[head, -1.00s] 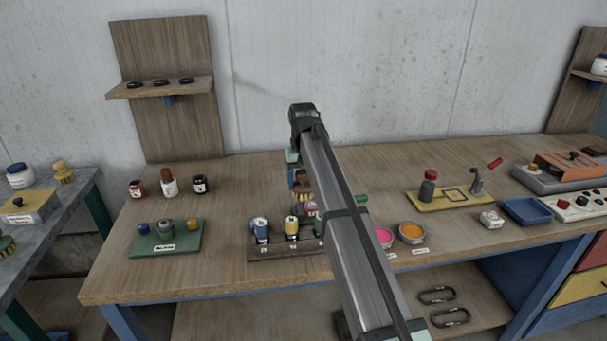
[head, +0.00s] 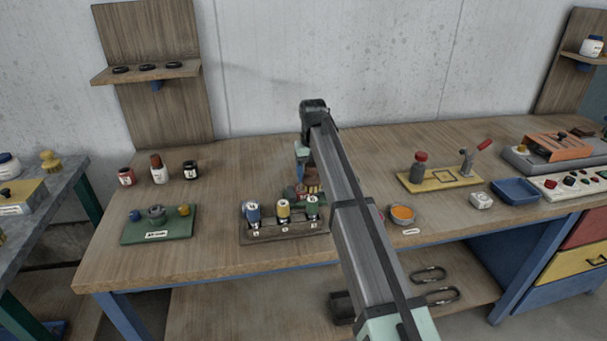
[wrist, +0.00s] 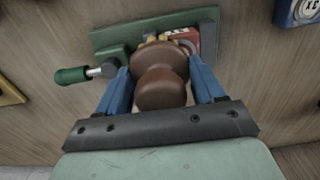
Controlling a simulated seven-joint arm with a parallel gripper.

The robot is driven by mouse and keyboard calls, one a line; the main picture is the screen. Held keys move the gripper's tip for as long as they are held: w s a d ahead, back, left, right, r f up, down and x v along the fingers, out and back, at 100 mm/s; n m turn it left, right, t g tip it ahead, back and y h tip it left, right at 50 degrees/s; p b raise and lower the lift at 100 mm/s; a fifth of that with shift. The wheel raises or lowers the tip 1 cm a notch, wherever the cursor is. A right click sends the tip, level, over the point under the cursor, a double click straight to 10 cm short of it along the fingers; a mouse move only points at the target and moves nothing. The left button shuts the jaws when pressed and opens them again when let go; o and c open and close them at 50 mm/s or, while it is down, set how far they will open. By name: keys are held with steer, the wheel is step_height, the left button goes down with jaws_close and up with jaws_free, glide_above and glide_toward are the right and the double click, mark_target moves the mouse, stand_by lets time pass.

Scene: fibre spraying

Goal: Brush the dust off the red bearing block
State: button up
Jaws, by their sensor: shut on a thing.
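My gripper (wrist: 160,92) has blue fingers, shut on the brown turned handle of a brush (wrist: 162,85). The brush also shows in the head view (head: 312,182), low over the workbench and partly behind my arm. The red bearing block (wrist: 181,35) lies just beyond the brush in the wrist view, on a green plate (wrist: 112,38) with a green-handled clamp (wrist: 86,73). Dust cannot be made out.
The rack (head: 285,234) with blue, yellow and white-labelled bottles stands in front of the block. An orange tin (head: 401,214) lies right of my arm. A green tray (head: 160,226) and several small jars stand left.

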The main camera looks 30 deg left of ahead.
steer(key=shift+s+a, duration=2.05)
step_height(320, 180, up, 8)
steer(key=shift+w+d, duration=0.1)
steer(key=w+d+f+m, duration=0.1)
steer(key=w+d+f, duration=0.2)
steer(key=d, duration=0.9)
steer(key=w+d+f+m, duration=0.2)
steer(key=w+d+f, duration=0.1)
steer(key=d, duration=1)
steer(key=w+d+f+m, duration=0.2)
steer(key=w+d, duration=0.3)
steer(key=d, duration=0.7)
steer(key=shift+w+d+f, duration=0.2)
steer(key=shift+w+f, duration=0.05)
steer(key=shift+f, duration=0.25)
steer(key=s+d+f+m, duration=0.1)
steer(key=s+d+f, duration=0.1)
steer(key=d, duration=0.7)
steer(key=s+d+f+m, duration=0.1)
steer(key=s+d+f, duration=0.2)
steer(key=d, duration=0.7)
steer(key=s+d+f+m, duration=0.2)
steer(key=s+d+f, duration=0.1)
steer(key=d, duration=0.6)
steer(key=shift+d, duration=0.15)
